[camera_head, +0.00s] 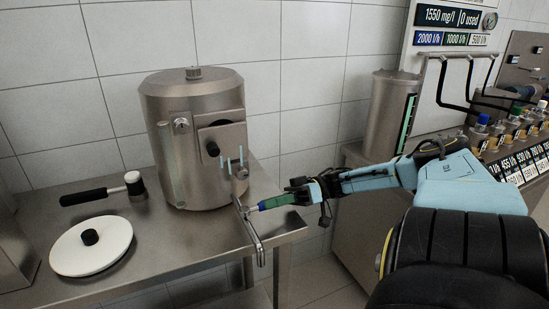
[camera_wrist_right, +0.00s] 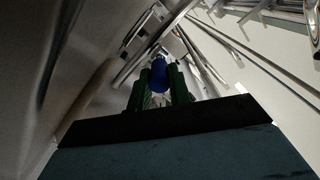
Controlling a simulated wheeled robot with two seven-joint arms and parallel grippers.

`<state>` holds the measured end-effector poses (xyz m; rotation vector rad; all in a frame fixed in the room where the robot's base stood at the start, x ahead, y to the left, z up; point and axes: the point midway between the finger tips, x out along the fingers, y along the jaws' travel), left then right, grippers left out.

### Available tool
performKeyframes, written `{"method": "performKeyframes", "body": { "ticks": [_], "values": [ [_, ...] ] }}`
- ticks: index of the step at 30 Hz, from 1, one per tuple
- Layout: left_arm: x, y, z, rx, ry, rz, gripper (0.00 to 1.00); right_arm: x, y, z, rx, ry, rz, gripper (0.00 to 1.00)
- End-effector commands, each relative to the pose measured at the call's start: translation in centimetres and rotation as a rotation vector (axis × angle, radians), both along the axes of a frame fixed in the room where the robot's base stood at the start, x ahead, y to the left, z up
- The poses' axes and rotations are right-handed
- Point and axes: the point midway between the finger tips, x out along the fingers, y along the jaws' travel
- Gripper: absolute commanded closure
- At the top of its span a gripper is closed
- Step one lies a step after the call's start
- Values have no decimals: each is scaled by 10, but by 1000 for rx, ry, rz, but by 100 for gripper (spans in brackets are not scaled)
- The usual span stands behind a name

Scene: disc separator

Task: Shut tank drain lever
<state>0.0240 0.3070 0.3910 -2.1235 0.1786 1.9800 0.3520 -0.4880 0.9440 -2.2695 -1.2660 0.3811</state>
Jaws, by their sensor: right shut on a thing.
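The steel tank (camera_head: 190,135) stands on the bench with a drain tap (camera_head: 257,243) at its lower right, its spout bending down past the bench edge. My right gripper (camera_head: 262,205) reaches in from the right at the top of the tap. In the right wrist view, its green fingers (camera_wrist_right: 160,88) are shut on the blue drain lever (camera_wrist_right: 160,72). The fingers hide most of the lever in the head view, so its exact angle is hard to tell. My left gripper is in neither view.
A white lid (camera_head: 72,258) with a black knob and a black-handled tool (camera_head: 92,197) lie left of the tank on the steel bench (camera_head: 130,285). A dosing panel with labelled bottles (camera_head: 495,135) and a steel cylinder (camera_head: 387,110) stand at the right.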

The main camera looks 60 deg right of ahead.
Motion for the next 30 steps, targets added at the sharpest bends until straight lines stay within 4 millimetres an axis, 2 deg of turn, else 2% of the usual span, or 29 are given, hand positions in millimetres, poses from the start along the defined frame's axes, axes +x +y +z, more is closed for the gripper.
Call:
{"method": "performKeyframes", "body": {
  "ticks": [5,14,15,19,30],
  "values": [
    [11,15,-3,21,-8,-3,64,0,0,-2,-5,3,10,100],
    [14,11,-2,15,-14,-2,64,0,0,-1,-6,4,11,100],
    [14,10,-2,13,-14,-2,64,0,0,-1,-6,4,11,77],
    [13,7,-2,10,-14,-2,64,0,0,-1,-6,2,10,60],
    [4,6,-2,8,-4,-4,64,-2,-4,0,-4,1,10,59]
  ]
}}
